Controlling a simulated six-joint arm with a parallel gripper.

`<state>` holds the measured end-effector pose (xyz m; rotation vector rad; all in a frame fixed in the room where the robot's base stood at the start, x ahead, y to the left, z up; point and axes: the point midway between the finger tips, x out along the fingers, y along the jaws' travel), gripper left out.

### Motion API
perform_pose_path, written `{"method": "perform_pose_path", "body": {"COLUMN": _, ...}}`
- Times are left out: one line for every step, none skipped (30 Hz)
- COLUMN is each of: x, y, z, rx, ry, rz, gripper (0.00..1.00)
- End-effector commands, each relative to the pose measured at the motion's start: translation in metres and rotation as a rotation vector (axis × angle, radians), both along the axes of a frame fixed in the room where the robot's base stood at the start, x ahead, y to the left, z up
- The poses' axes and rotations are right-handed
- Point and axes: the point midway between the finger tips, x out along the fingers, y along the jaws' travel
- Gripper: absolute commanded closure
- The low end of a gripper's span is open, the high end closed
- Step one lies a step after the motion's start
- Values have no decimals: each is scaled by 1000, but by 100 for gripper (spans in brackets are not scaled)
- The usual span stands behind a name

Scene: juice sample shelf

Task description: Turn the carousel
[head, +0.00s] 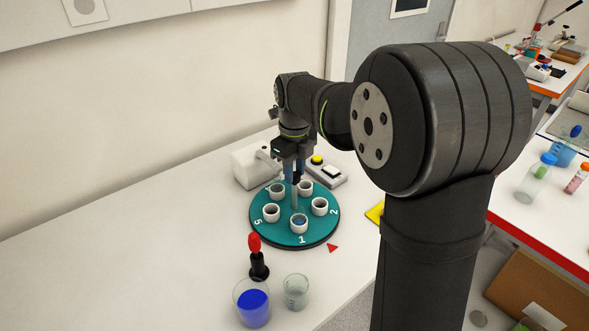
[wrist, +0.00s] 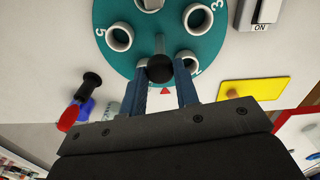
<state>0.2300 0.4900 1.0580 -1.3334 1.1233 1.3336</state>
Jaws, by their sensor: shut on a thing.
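The carousel is a round teal disc (head: 273,234) with numbered places, several white cups and a grey post (head: 295,198) at its centre. It also shows in the wrist view (wrist: 135,62). The cup at number 1 (head: 299,224) has blue inside and stands at the front. A red triangle (head: 332,248) lies on the table by the rim, between numbers 1 and 2. My gripper (head: 293,181) points down over the centre. In the wrist view, its blue fingers (wrist: 162,82) are shut on the post's black round knob (wrist: 160,68). The fingers hide part of the disc.
A beaker of blue liquid (head: 253,306), a clear beaker (head: 296,291) and a red-and-black tool (head: 256,258) stand in front of the carousel. A white device (head: 250,168) and a box with a yellow button (head: 317,160) stand behind. A yellow pad (wrist: 262,90) lies right. Table at left is clear.

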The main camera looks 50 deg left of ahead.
Motion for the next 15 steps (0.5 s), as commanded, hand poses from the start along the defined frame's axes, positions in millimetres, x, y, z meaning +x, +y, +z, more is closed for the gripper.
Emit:
{"method": "perform_pose_path", "body": {"x": 0, "y": -1, "z": -1, "rx": -3, "ry": 1, "rz": -18, "gripper": 100}}
{"method": "perform_pose_path", "body": {"x": 0, "y": -1, "z": -1, "rx": -3, "ry": 1, "rz": -28, "gripper": 100}}
{"method": "perform_pose_path", "body": {"x": 0, "y": -1, "z": -1, "rx": -3, "ry": 1, "rz": -40, "gripper": 100}}
{"method": "perform_pose_path", "body": {"x": 0, "y": -1, "z": -1, "rx": -3, "ry": 1, "rz": -50, "gripper": 100}}
{"method": "perform_pose_path", "body": {"x": 0, "y": -1, "z": -1, "rx": -3, "ry": 1, "rz": -58, "gripper": 100}}
{"method": "perform_pose_path", "body": {"x": 0, "y": -1, "z": -1, "rx": -3, "ry": 1, "rz": -68, "gripper": 100}}
{"method": "perform_pose_path", "body": {"x": 0, "y": -1, "z": -1, "rx": -3, "ry": 1, "rz": -75, "gripper": 100}}
{"method": "perform_pose_path", "body": {"x": 0, "y": -1, "z": -1, "rx": -3, "ry": 1, "rz": -82, "gripper": 100}}
{"method": "perform_pose_path", "body": {"x": 0, "y": -1, "z": -1, "rx": -3, "ry": 1, "rz": -89, "gripper": 100}}
{"method": "perform_pose_path", "body": {"x": 0, "y": -1, "z": -1, "rx": -3, "ry": 2, "rz": -94, "gripper": 100}}
{"method": "perform_pose_path", "body": {"x": 0, "y": -1, "z": -1, "rx": -3, "ry": 2, "rz": -99, "gripper": 100}}
{"method": "perform_pose_path", "body": {"x": 0, "y": -1, "z": -1, "rx": -3, "ry": 2, "rz": -105, "gripper": 100}}
{"method": "perform_pose_path", "body": {"x": 0, "y": -1, "z": -1, "rx": -3, "ry": 2, "rz": -108, "gripper": 100}}
{"method": "perform_pose_path", "body": {"x": 0, "y": -1, "z": -1, "rx": -3, "ry": 2, "rz": -111, "gripper": 100}}
{"method": "perform_pose_path", "body": {"x": 0, "y": -1, "z": -1, "rx": -3, "ry": 2, "rz": -114, "gripper": 100}}
